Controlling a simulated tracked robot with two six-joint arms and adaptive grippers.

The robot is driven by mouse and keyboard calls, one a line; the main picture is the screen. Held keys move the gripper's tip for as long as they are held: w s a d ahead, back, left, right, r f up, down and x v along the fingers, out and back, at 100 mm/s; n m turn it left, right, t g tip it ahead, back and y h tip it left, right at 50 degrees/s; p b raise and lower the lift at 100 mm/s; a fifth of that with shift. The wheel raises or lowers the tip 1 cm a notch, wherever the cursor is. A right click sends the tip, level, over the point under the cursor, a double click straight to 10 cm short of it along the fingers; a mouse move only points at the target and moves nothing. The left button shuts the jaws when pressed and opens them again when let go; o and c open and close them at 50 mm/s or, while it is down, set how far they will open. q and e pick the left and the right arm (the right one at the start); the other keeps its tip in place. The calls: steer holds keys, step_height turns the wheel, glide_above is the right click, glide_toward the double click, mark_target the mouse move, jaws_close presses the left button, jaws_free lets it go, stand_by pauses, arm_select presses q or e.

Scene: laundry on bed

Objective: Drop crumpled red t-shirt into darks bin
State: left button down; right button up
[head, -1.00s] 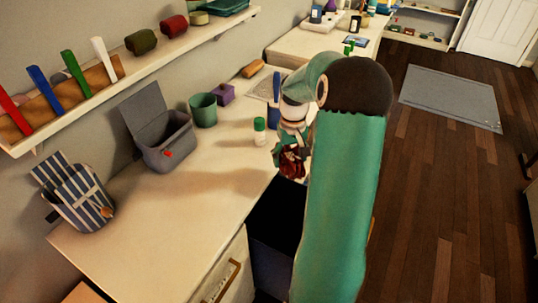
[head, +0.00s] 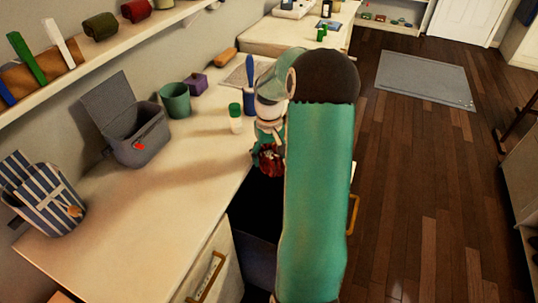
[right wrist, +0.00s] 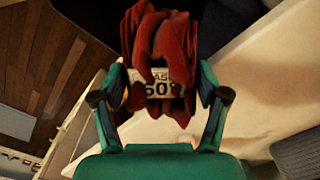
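The crumpled red t-shirt (head: 270,160) hangs from my right gripper (head: 268,138) in the head view, by the counter's right edge. In the right wrist view the shirt (right wrist: 160,35), with a white printed patch, is pinched between the two fingers of my right gripper (right wrist: 162,92). A dark bin (head: 258,220) stands beside the counter drawers, below and in front of the shirt. My right arm hides part of the bin, and its label does not show. My left gripper is not in view.
The counter (head: 150,215) holds an open grey box (head: 140,145), a striped bag (head: 45,195), a green cup (head: 175,100) and a green-capped bottle (head: 235,118) close to my right gripper. Wooden floor with a grey mat (head: 425,78) lies open to the right.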

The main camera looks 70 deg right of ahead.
mark_target(269, 150)
steer(key=o, duration=0.4)
step_height(269, 150, up, 12)
steer(key=shift+f, duration=0.1)
stand_by(0.5)
stand_by(0.3)
